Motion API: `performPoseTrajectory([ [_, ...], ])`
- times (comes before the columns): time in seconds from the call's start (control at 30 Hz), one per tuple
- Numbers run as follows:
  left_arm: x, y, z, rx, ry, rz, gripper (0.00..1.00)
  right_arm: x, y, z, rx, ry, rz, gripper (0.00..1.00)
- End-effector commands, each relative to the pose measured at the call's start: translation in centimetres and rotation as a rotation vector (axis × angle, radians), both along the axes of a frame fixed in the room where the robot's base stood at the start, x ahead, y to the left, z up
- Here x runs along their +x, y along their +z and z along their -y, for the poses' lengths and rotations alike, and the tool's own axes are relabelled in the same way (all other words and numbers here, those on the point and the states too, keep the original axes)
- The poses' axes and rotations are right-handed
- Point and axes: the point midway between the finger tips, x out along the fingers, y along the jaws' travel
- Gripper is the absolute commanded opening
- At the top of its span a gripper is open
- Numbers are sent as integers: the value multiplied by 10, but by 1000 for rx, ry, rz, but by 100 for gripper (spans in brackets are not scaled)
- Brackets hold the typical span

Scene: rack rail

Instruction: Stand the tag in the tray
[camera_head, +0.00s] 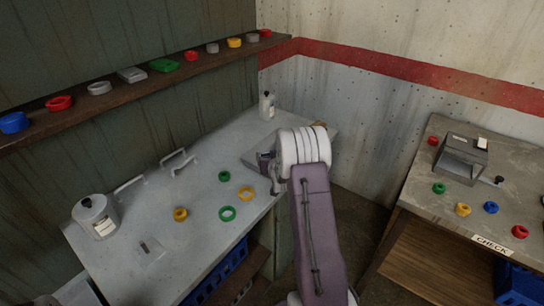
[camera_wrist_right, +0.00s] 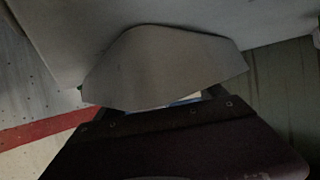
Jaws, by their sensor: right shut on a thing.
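My right gripper (camera_head: 271,172) is at the back right of the grey bench, low over its top, mostly hidden behind the white wrist of my right arm. In the right wrist view its dark jaws (camera_wrist_right: 160,105) are shut on a grey plate-like piece (camera_wrist_right: 165,65), which seems to be the tag. A white and blue sliver shows between the jaws. A flat grey block (camera_head: 254,157), perhaps the tray, lies beside the gripper, partly hidden by my arm. I cannot tell whether the tag touches it. My left gripper is not in view.
On the bench stand a white canister (camera_head: 97,218), a bottle (camera_head: 267,106) and grey handles (camera_head: 175,160). Green and yellow rings (camera_head: 227,213) lie at its middle. A shelf (camera_head: 130,92) holds small coloured items. A second table (camera_head: 420,190) with a grey device is at right.

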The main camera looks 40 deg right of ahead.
Motion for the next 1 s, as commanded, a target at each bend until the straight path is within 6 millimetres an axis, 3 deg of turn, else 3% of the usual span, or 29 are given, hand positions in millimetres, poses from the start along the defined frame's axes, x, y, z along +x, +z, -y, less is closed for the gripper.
performPoseTrajectory([
  [0.27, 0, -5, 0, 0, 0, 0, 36, 0, -4, 0, 0, 0, 0, 41],
  [0.3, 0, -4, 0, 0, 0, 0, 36, 0, -4, 0, 0, 0, 0, 86],
  [0.37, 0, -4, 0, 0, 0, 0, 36, 0, -3, 0, 0, 0, 0, 100],
  [0.7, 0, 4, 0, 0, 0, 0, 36, 0, 5, 0, 0, 0, -1, 100],
  [1.0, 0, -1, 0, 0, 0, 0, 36, -46, 23, -23, 0, 0, 0, 100],
])
